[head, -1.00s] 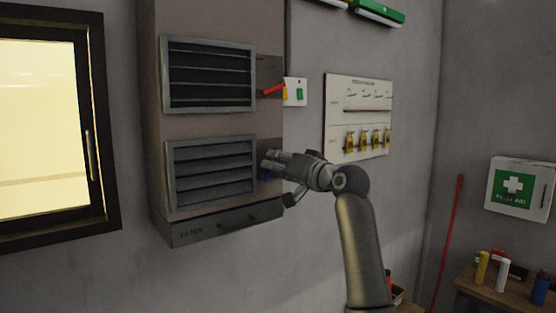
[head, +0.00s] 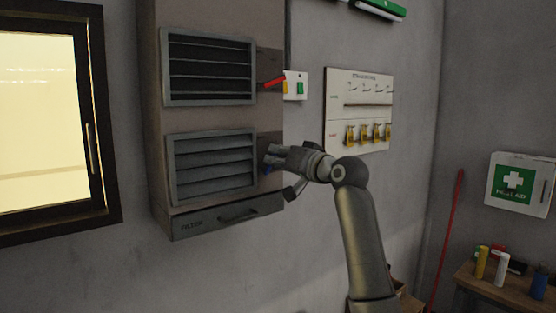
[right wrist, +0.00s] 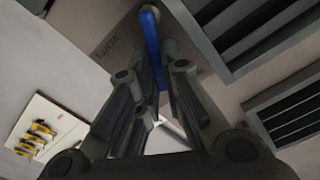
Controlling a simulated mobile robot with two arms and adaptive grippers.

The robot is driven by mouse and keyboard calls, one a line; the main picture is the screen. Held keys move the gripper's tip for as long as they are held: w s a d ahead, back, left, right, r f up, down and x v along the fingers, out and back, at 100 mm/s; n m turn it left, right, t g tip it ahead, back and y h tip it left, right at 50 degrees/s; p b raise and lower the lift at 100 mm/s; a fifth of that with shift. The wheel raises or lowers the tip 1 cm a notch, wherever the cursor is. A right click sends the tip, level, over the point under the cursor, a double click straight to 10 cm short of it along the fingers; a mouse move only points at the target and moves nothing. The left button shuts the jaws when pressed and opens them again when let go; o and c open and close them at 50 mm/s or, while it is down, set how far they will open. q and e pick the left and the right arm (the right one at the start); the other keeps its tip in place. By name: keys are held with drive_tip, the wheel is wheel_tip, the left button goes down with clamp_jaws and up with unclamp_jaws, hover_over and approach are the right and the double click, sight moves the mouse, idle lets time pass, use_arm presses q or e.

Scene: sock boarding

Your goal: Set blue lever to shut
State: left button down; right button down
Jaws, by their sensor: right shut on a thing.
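The blue lever (head: 267,169) is on the right side of the wall cabinet, beside the lower vent (head: 212,168). It is mostly hidden behind my fingers in the head view. In the right wrist view the blue lever (right wrist: 152,45) shows as a long bar running between my fingers. My right gripper (head: 271,157) is shut on it; its fingers also show in the right wrist view (right wrist: 158,68). The lower vent's slats look broad and light, with narrow dark gaps. My left gripper is not in view.
A red lever (head: 274,83) sits above, beside the upper vent (head: 208,69), whose gaps are dark. A switch plate (head: 296,86) and a board with yellow items (head: 358,108) are on the wall to the right. A drawer (head: 228,217) marked filter is below.

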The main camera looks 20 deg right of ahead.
drive_tip(key=n, duration=0.1)
drive_tip(key=a+n, duration=0.1)
drive_tip(key=n, duration=0.1)
drive_tip(key=shift+s+r+b, duration=0.15)
drive_tip(key=shift+s+b, duration=0.05)
drive_tip(key=shift+b, duration=0.2)
drive_tip(key=shift+s+a+r+n, duration=0.1)
drive_tip(key=shift+a+n, duration=0.15)
drive_tip(key=shift+n, duration=0.5)
drive_tip(key=shift+s+a+r+n, duration=0.1)
drive_tip(key=shift+a+n, duration=0.15)
drive_tip(key=shift+n, duration=0.5)
drive_tip(key=c, duration=1.6)
unclamp_jaws()
drive_tip(key=shift+o, duration=0.2)
drive_tip(key=shift+s, duration=0.1)
drive_tip(key=v, duration=1.1)
drive_tip(key=shift+s, duration=0.4)
drive_tip(key=shift+d, duration=0.1)
